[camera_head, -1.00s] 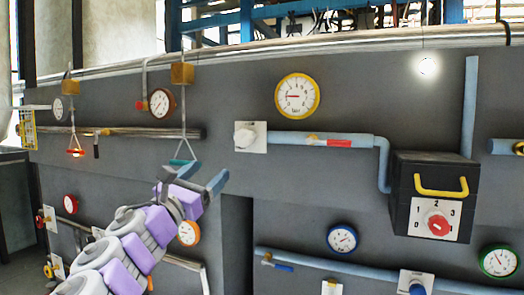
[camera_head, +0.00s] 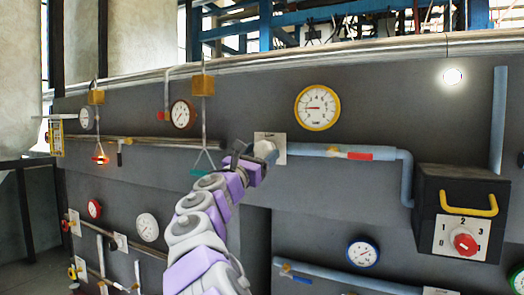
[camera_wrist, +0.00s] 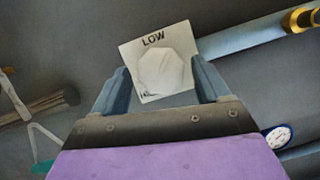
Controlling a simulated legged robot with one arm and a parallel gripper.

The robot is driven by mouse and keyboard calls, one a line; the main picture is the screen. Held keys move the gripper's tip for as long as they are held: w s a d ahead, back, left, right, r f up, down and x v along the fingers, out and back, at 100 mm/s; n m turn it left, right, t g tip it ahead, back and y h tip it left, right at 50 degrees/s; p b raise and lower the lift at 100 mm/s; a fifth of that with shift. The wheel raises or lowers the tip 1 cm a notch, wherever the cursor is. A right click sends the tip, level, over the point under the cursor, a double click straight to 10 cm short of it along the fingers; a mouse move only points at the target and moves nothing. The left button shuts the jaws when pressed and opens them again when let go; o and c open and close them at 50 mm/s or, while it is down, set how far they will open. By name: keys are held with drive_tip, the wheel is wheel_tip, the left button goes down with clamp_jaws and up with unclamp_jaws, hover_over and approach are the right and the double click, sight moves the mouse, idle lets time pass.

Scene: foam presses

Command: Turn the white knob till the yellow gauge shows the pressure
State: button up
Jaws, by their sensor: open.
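The white knob (camera_head: 264,149) sits on a pale square plate (camera_head: 280,147) on the grey wall, left of a blue pipe. In the wrist view the faceted knob (camera_wrist: 165,72) is between my two fingers, under the word LOW; lower lettering is partly hidden. My gripper (camera_head: 252,152) is open at the knob, its fingers (camera_wrist: 161,68) on either side; I cannot tell whether they touch it. The yellow gauge (camera_head: 317,107) is above and right of the knob, its needle pointing left.
A blue pipe (camera_head: 380,154) with a red-handled valve (camera_head: 350,155) runs right to a black box (camera_head: 466,190) with a yellow handle and red dial. A hanging teal-based triangle (camera_head: 203,165) is just left of my gripper. Other gauges and pipes line the wall.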

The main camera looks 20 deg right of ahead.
drive_tip(key=shift+x, duration=0.75)
drive_tip(key=shift+c, duration=0.3)
drive_tip(key=shift+s, duration=0.1)
drive_tip(key=c, duration=0.9)
